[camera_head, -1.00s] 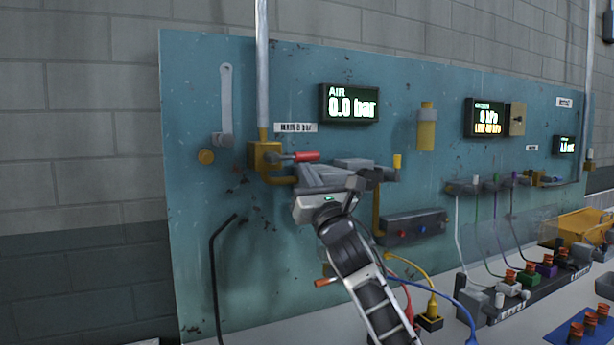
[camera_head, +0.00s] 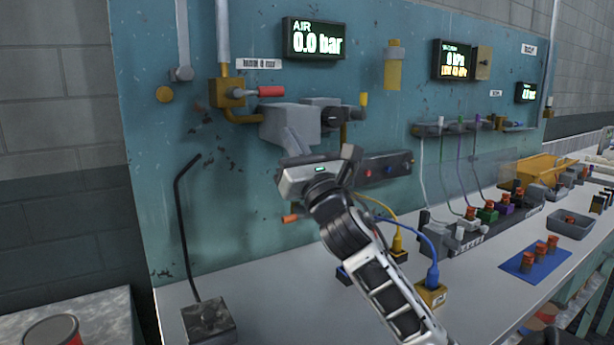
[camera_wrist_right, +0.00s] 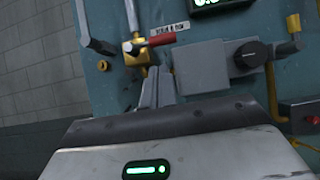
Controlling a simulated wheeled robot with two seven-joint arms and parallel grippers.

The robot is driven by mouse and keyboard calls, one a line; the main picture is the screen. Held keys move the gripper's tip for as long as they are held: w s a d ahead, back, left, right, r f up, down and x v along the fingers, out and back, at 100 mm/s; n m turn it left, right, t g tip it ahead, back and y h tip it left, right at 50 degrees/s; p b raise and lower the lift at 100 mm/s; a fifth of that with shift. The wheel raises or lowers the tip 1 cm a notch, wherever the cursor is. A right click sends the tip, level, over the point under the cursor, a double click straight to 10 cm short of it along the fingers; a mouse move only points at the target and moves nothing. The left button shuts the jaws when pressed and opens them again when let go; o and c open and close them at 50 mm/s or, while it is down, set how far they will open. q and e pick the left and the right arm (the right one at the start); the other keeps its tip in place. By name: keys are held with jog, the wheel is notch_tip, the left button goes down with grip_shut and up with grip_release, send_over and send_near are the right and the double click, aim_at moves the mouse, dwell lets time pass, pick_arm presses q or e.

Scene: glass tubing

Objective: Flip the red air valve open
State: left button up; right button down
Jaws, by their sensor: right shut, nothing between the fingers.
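The red air valve handle (camera_head: 271,91) sticks out to the right from a brass valve body (camera_head: 227,92) on the teal panel, below a white pipe. It lies about level. In the right wrist view the red handle (camera_wrist_right: 161,39) also points right from its brass body (camera_wrist_right: 136,52). My right gripper (camera_head: 291,140) is shut and empty, below and a little right of the handle, in front of a grey regulator block. In the wrist view its fingertips (camera_wrist_right: 161,78) show below the handle, with a visible gap. The AIR display (camera_head: 316,40) reads 0.0 bar. My left gripper is not in view.
A grey regulator block (camera_head: 292,124) with a dark knob sits right of the valve. A dark box with coloured buttons (camera_head: 384,167) is lower right. A bent black rod on a base (camera_head: 208,318) stands front left. Tubes and cables crowd the bench at right.

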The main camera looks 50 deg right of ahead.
jog(key=b+v, duration=0.1)
jog(key=v, duration=0.5)
jog(key=shift+s, duration=0.25)
jog(key=shift+a, duration=0.1)
